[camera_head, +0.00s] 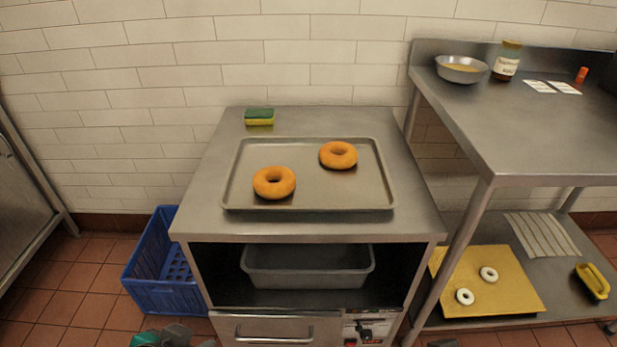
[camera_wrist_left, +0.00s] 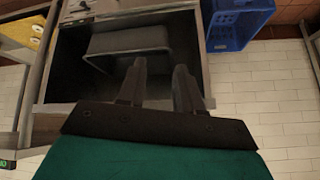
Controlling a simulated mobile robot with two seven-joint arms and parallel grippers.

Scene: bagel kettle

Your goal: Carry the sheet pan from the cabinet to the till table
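The grey sheet pan (camera_head: 308,197) lies flat on top of the steel cabinet (camera_head: 215,225). Two orange-brown bagels sit in it, one left of centre (camera_head: 274,182) and one further back to the right (camera_head: 338,155). My left gripper (camera_head: 190,340) is at the bottom edge of the head view, low in front of the cabinet and apart from the pan. In the left wrist view its two dark fingers (camera_wrist_left: 158,82) stand apart with nothing between them. Only a small dark piece at the bottom edge, perhaps my right gripper (camera_head: 443,343), shows; its fingers cannot be made out.
A sponge (camera_head: 259,117) lies behind the pan. A grey tub (camera_head: 308,268) sits on the cabinet's open shelf. A blue crate (camera_head: 165,265) stands left on the floor. The steel table (camera_head: 540,130) at right carries a bowl (camera_head: 461,69), a jar (camera_head: 507,60) and cards; its front is clear.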

